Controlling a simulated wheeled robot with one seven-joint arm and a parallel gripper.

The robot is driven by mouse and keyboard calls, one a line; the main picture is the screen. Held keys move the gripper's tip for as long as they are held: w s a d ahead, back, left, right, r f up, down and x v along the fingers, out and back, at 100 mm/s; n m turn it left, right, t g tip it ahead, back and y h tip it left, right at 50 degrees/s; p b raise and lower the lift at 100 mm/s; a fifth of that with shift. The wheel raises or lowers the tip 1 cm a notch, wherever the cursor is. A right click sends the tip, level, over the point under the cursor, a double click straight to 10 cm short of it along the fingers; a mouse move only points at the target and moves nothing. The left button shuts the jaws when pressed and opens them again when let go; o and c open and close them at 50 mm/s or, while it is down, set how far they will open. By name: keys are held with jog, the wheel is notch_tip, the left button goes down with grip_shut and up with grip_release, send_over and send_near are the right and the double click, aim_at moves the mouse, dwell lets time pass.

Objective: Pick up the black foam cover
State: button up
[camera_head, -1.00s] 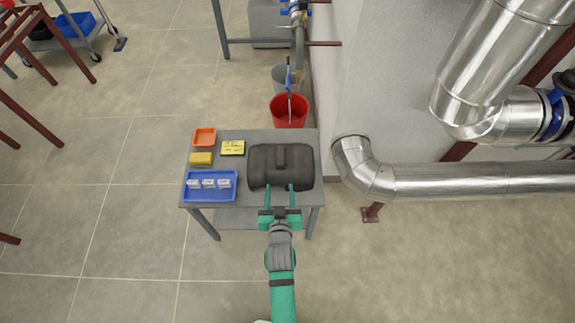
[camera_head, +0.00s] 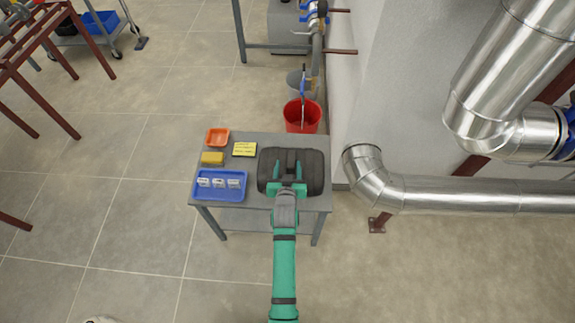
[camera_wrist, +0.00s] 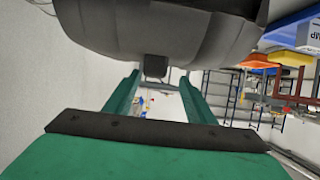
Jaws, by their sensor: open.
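The black foam cover (camera_head: 315,172) lies on the right part of the small grey table (camera_head: 238,211). It is rounded, with a raised strap or handle (camera_head: 291,158) along its middle. My gripper (camera_head: 286,170) reaches over the cover from its near side, with its green fingers open on either side of the strap. In the wrist view, the cover (camera_wrist: 165,28) fills the top, and a small dark tab (camera_wrist: 155,66) shows between the two spread fingers (camera_wrist: 157,85). I cannot tell whether the fingers touch the cover.
Left on the table are a blue tray (camera_head: 220,196) with several small white packs, a yellow block (camera_head: 212,158), an orange tray (camera_head: 217,136) and a yellow label (camera_head: 244,149). A red bucket (camera_head: 301,117) stands behind. Silver pipes (camera_head: 455,194) run along the right.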

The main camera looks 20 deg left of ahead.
aim_at(291, 162)
jog(key=w, duration=0.2)
jog(key=w+f, duration=0.1)
jog(key=shift+w+d+f, duration=0.1)
jog(key=shift+w+d, duration=0.15)
jog(key=shift+w+a+f, duration=0.15)
jog(key=shift+w+a, duration=0.05)
jog(key=shift+w, duration=0.1)
jog(key=shift+a, duration=0.15)
